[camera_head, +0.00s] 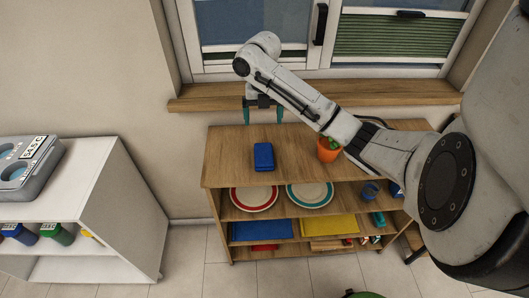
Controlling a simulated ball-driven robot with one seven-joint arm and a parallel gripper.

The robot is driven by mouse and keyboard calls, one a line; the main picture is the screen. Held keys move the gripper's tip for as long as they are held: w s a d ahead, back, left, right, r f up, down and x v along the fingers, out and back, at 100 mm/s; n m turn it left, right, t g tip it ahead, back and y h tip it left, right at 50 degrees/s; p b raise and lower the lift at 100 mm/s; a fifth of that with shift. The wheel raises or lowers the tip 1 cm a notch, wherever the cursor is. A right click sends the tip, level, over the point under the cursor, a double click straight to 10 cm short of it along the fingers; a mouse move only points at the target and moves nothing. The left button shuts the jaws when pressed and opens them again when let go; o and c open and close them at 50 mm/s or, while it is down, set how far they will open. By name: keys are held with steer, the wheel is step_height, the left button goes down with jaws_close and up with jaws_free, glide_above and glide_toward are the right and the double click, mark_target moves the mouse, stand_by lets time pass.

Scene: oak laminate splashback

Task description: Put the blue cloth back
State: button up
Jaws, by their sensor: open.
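A small, dark blue folded bundle (263,157), which looks like the blue cloth, lies on the top board of the wooden shelf (226,167), left of its middle. My gripper (262,115) is open, with its two teal fingers pointing down and apart. It appears above the back of the top board, behind the blue bundle in the picture, with nothing between the fingers. A flat blue piece (262,230) lies on a lower shelf beside a flat yellow piece (328,226); I cannot tell whether they are cloths or mats.
An orange pot (328,151) with a green plant stands right of the bundle, under my arm. Two plates, red-rimmed (254,198) and teal-rimmed (310,194), stand on the middle shelf, with a blue mug (370,190) to the right. A white cabinet (120,200) stands left; the window sill is behind.

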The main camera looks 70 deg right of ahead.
steer(key=w+a+f+m+t+y, duration=0.1)
steer(key=w+a+m, duration=0.1)
steer(key=w+a, duration=0.4)
steer(key=w+a+f+m+t, duration=0.1)
steer(key=w+a, duration=0.3)
steer(key=a, duration=0.5)
steer(key=w+a+f+m+t+y, duration=0.1)
steer(key=a+f+m, duration=0.15)
steer(key=a, duration=0.45)
steer(key=a+f+m+t+y, duration=0.1)
steer(key=a+m, duration=0.3)
steer(key=a, duration=0.2)
steer(key=s+a+f+m+g, duration=0.1)
steer(key=s+a+f+m, duration=0.65)
steer(key=s+a, duration=0.3)
steer(key=s+d+f+m+g+h, duration=0.1)
steer(key=s+d+m, duration=0.1)
steer(key=s, duration=0.4)
steer(key=s+d+m+g+h, duration=0.1)
steer(key=s+d+m+h, duration=0.1)
steer(key=s+m, duration=0.2)
steer(key=s, duration=0.3)
steer(key=shift+s+f, duration=0.15)
steer(key=shift+f, duration=0.25)
steer(key=shift+d, duration=0.1)
